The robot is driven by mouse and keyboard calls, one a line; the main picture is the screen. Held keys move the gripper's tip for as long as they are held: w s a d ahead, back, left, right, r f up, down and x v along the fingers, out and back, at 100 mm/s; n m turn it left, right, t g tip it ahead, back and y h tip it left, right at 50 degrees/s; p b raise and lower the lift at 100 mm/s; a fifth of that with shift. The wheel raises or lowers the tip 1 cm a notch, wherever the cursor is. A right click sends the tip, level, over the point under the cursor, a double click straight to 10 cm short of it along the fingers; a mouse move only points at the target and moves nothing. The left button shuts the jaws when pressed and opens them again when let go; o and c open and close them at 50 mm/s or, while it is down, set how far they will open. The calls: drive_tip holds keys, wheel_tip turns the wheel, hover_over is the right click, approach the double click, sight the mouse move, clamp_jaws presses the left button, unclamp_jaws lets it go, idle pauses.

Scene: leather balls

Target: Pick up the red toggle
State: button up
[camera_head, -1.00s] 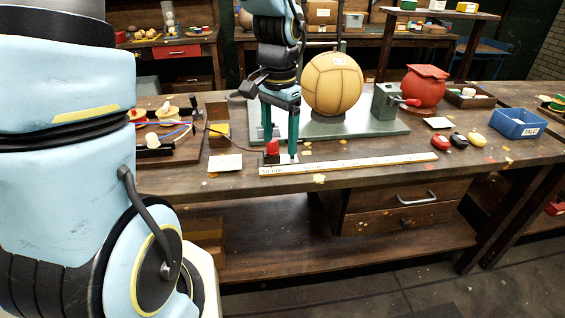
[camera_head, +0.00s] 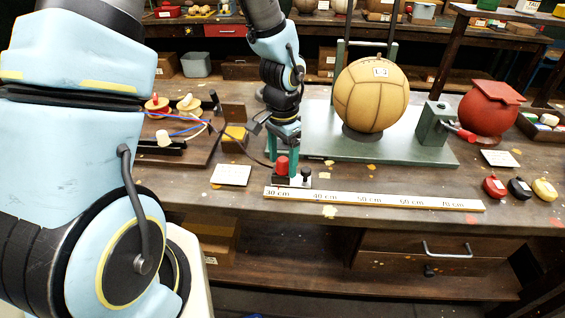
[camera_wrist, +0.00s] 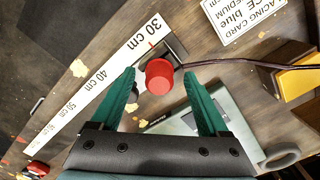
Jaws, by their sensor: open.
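The red toggle (camera_head: 282,166) is a short red cylinder standing on a small dark and white base beside the ruler, at the bench's front. In the wrist view the red toggle (camera_wrist: 159,76) shows between the green fingertips, with gaps on both sides. My gripper (camera_head: 283,148) is right at the toggle, pointing down, its fingers partly hidden behind it in the head view. In the wrist view my gripper (camera_wrist: 161,74) is open and holds nothing. A black knob (camera_head: 306,174) stands just right of the toggle.
A ruler (camera_head: 375,199) lies in front of the toggle. A green plate (camera_head: 330,150) carries a tan leather ball (camera_head: 371,95) behind and right. A white card (camera_head: 231,174) lies left. A cable runs near the toggle. Small red, black and yellow items (camera_head: 519,188) lie right.

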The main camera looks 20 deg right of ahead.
drive_tip(key=shift+f, duration=0.25)
drive_tip(key=shift+c, duration=0.2)
clamp_jaws()
idle(0.3)
